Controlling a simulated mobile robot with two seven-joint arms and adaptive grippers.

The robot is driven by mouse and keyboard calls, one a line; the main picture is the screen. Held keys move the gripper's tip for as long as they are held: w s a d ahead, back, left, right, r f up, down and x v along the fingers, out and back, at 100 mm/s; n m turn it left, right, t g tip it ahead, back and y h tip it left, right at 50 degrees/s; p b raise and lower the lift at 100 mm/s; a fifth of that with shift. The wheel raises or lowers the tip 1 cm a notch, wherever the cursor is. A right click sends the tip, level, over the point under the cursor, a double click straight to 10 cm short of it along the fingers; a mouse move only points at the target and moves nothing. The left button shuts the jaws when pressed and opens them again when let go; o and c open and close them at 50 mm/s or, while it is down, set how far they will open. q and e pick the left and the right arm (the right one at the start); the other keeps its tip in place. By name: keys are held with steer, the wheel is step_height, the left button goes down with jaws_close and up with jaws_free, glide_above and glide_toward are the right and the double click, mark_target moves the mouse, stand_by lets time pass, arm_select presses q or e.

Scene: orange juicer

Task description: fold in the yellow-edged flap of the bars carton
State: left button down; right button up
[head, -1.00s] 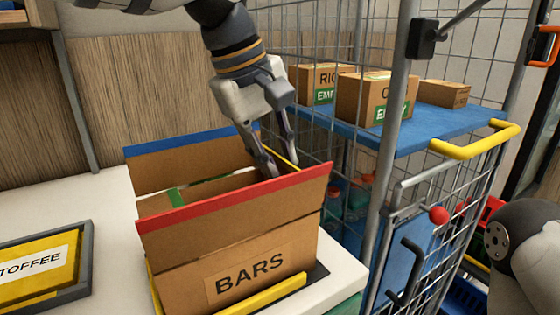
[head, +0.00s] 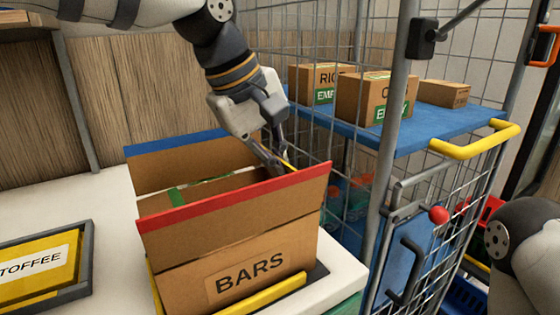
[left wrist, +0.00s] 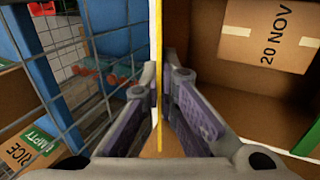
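The bars carton (head: 245,235) stands on the white table with its top open. Its red-edged front flap (head: 240,205) and blue-edged back flap (head: 185,157) stand up. The yellow-edged flap (head: 290,165) is at the right side, mostly hidden behind the red flap and my fingers. In the left wrist view its yellow edge (left wrist: 158,60) runs between my fingers. My left gripper (head: 279,162) has its fingertips drawn together around this flap, one on each side. My right gripper is out of view; only part of my right arm shows.
A wire cage trolley with a blue shelf (head: 440,130) stands close at the right, carrying small cartons (head: 375,98). Its yellow handle (head: 480,140) sticks out. A toffee tray (head: 45,268) lies left of the carton. A label reading 20 NOV (left wrist: 268,38) shows inside the carton.

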arm_select(q)
steer(key=shift+s+a+f+t+h, duration=0.25)
steer(key=shift+t+h, duration=0.4)
steer(key=shift+h, duration=0.2)
steer(key=shift+s+a+f+t+h, duration=0.15)
steer(key=shift+a+f+t+h, duration=0.15)
steer(key=shift+t+h, duration=0.4)
steer(key=shift+s+a+f+t+h, duration=0.25)
steer(key=shift+t+h, duration=0.3)
steer(key=shift+h, duration=0.4)
steer(key=c, duration=1.9)
jaws_free()
steer(key=shift+v, duration=3.75)
